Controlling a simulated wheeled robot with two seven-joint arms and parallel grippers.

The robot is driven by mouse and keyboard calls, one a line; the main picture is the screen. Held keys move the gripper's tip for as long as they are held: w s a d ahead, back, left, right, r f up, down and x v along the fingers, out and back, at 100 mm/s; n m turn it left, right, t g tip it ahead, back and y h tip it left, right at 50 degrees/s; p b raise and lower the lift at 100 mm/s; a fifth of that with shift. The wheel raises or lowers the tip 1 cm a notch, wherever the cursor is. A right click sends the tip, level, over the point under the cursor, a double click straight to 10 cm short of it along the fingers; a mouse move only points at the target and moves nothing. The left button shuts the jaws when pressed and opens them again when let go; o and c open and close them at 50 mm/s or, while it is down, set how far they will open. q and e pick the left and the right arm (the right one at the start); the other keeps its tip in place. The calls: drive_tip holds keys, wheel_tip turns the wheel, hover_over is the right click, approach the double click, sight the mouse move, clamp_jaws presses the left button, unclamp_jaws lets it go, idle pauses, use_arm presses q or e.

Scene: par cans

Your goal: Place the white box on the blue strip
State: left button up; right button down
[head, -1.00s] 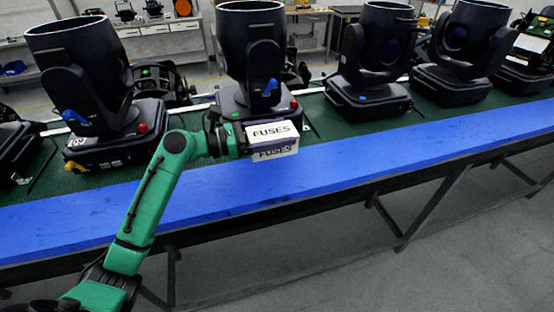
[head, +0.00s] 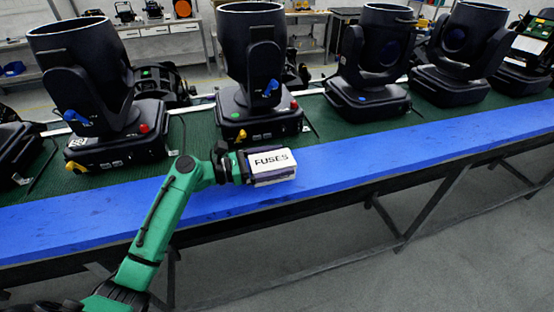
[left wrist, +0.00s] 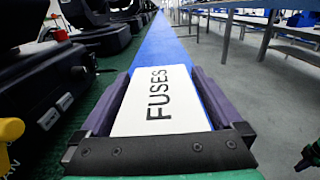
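The white box (head: 271,161) has "FUSES" on its top face. My left gripper (head: 262,168) is shut on it, with the box lying level between the two fingers. In the left wrist view the box (left wrist: 156,98) fills the space between the dark purple fingers (left wrist: 160,82). In the head view the box is over the blue strip (head: 380,158), near its middle width. I cannot tell whether its underside touches the strip. The strip also shows beyond the box in the left wrist view (left wrist: 163,45).
Black stage lights stand in a row on the green surface (head: 205,128) behind the strip, one (head: 258,110) just behind the box. The strip's front edge drops to the grey floor (head: 320,265). The strip is clear to the right of the box.

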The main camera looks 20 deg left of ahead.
sight(250, 165)
use_arm(q)
drive_tip(key=b+v, duration=0.3)
drive_tip(key=v, duration=0.8)
drive_tip(key=shift+s+a+r, duration=0.1)
drive_tip(key=shift+s+a, duration=0.2)
drive_tip(key=shift+a, duration=0.2)
